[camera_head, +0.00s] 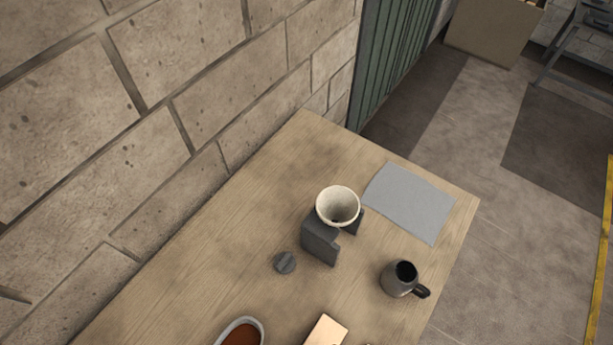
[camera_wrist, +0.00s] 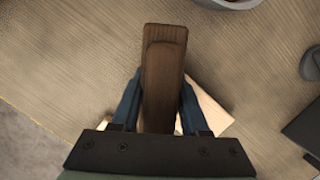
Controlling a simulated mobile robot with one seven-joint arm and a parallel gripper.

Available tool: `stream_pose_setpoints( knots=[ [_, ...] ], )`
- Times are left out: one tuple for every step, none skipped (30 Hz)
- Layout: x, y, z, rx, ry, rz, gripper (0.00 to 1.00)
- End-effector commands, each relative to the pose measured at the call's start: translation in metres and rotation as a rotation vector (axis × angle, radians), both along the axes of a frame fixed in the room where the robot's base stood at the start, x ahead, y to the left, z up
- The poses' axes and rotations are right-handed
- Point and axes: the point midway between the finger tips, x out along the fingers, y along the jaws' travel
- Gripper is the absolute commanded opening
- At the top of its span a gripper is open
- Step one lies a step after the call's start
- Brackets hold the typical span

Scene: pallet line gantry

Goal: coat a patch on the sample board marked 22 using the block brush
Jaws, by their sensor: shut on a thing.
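My gripper (camera_wrist: 160,105) shows only in the wrist view, its two blue fingers shut on a brown wooden block brush (camera_wrist: 164,60). The brush's handle points toward the camera; its bristles are hidden. A pale flat piece (camera_wrist: 209,112) lies partly behind the brush and fingers, perhaps the sample board. A pale piece (camera_head: 325,331) also shows at the bottom edge of the head view. No mark 22 can be read. A pale dish (camera_head: 241,325) of red-brown coating is cut off at the bottom of the head view; its rim (camera_wrist: 232,4) shows at the top of the wrist view.
On the wooden table stand a white cone cup (camera_head: 338,205) at a dark block stand (camera_head: 320,243), a small dark knob (camera_head: 285,262) and a dark mug (camera_head: 398,279). A grey sheet (camera_head: 408,203) lies at the far end. A block wall (camera_head: 150,110) borders the left.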

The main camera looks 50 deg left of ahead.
Motion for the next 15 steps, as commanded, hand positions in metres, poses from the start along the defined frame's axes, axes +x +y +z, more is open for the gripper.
stream_pose_setpoints(
  knots=[
    [-0.014,-0.003,0.000,-0.004,0.020,0.000,0.00],
    [-0.016,-0.004,0.000,-0.004,0.020,0.000,0.00],
    [-0.019,-0.005,0.000,-0.004,0.018,0.000,0.00],
    [-0.021,-0.006,0.000,-0.005,0.019,0.000,0.00],
    [-0.023,-0.006,0.000,-0.004,0.020,0.000,0.00],
    [-0.024,-0.006,-0.001,-0.004,0.018,0.000,0.00],
    [-0.025,-0.007,-0.001,-0.004,0.018,0.000,0.00],
    [-0.025,-0.007,-0.001,-0.004,0.017,0.001,0.00],
    [-0.025,-0.006,0.000,-0.004,0.016,0.000,0.00],
    [-0.024,-0.006,0.001,-0.004,0.016,0.000,0.00],
    [-0.024,-0.006,0.001,-0.003,0.015,0.000,0.00],
    [-0.023,-0.006,0.001,-0.002,0.013,0.001,0.00],
    [-0.021,-0.006,0.000,-0.002,0.012,0.000,0.00],
    [-0.019,-0.005,0.000,-0.002,0.011,0.000,0.00],
    [-0.016,-0.004,0.000,-0.002,0.009,0.001,0.00]
  ],
)
